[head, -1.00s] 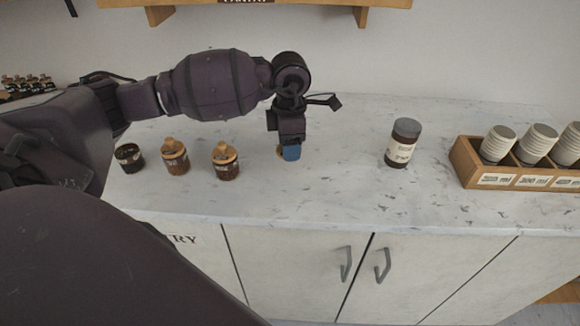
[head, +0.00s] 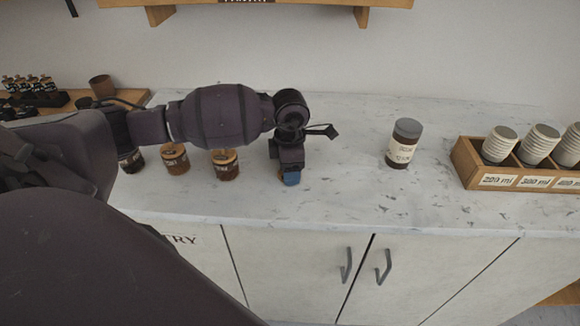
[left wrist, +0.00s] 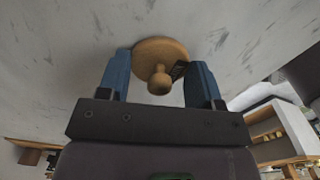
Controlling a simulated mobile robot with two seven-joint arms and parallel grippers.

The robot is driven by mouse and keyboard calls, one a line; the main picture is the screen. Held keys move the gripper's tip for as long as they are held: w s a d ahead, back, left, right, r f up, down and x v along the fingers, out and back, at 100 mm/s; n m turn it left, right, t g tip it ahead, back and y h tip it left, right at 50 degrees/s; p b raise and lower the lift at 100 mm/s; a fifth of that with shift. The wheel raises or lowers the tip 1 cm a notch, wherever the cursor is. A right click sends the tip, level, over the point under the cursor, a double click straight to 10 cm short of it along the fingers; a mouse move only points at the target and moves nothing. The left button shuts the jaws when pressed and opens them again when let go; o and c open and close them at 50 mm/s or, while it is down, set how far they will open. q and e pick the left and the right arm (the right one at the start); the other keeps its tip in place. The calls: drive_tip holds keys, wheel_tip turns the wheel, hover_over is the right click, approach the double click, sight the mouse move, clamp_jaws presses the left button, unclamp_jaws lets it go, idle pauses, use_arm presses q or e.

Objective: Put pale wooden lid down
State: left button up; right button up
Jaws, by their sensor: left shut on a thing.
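The pale wooden lid is round with a knob (left wrist: 160,82). In the left wrist view it sits between the two blue fingertips of my left gripper (left wrist: 163,65), which is shut on it. In the head view the left gripper (head: 290,179) is low over the white counter, right of the jars, and mostly hides the lid. I cannot tell whether the lid touches the counter. A dark jar (head: 132,163) at the far left of the row is partly behind my arm.
Two lidded jars (head: 175,160) (head: 225,164) stand left of the gripper. A dark-capped jar (head: 402,145) stands to the right, and a wooden cup rack (head: 465,165) beyond it. The marble counter (head: 340,190) is clear between gripper and capped jar. Its front edge is close.

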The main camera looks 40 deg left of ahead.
use_arm(q)
drive_tip(key=shift+f, duration=0.15)
drive_tip(key=o, duration=0.8)
drive_tip(key=shift+c, duration=0.2)
drive_tip(key=shift+o, duration=0.7)
use_arm(e)
drive_tip(key=shift+s+f, duration=0.25)
drive_tip(key=shift+s, duration=0.2)
use_arm(q)
drive_tip(key=shift+r, duration=0.25)
wheel_tip(320, 180, up, 11)
drive_tip(key=shift+f, duration=0.15)
drive_tip(key=shift+r, duration=0.55)
use_arm(e)
drive_tip(key=shift+w+r, duration=0.3)
drive_tip(key=shift+r, duration=0.1)
drive_tip(key=shift+s+f, duration=0.1)
drive_tip(key=shift+s, duration=0.2)
